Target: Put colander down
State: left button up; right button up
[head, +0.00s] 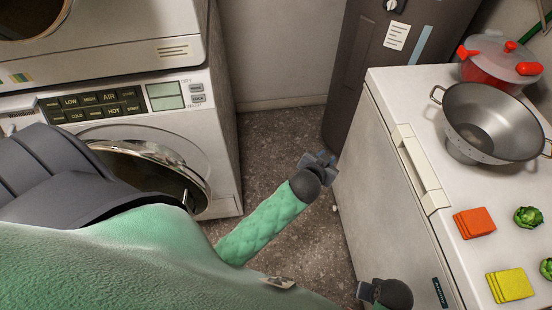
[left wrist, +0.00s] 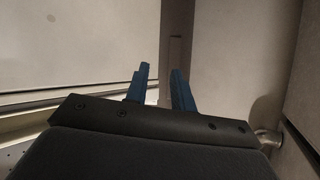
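A grey metal colander (head: 490,122) with loop handles stands upright on the white top of a chest-like unit (head: 385,85) at the right of the head view. No gripper touches it. My left gripper (head: 322,160) is in front of the unit's side, left of the colander and apart from it. In the left wrist view its two blue fingers (left wrist: 160,88) are apart with nothing between them, so it is open and empty. My right gripper (head: 366,291) shows only partly at the bottom edge; its fingers are too small to judge.
A red pot with a clear lid (head: 500,62) is behind the colander. Orange (head: 474,222) and yellow (head: 510,285) folded cloths and green vegetables (head: 527,217) lie in front of it. A stacked washer (head: 120,120) stands left, a dark cabinet (head: 385,60) behind. Bare floor (head: 270,150) lies between.

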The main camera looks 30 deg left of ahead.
pick_arm(q)
jog(key=s+a+f+g, duration=0.1)
jog(key=s+f+g, duration=0.4)
jog(key=s, duration=0.8)
jog(key=s+a+f+g+h, duration=0.1)
jog(key=s+f+g, duration=0.5)
jog(key=s+f, duration=0.5)
jog(key=s, duration=0.3)
jog(key=shift+s+a, duration=0.15)
jog(key=shift+s, duration=0.05)
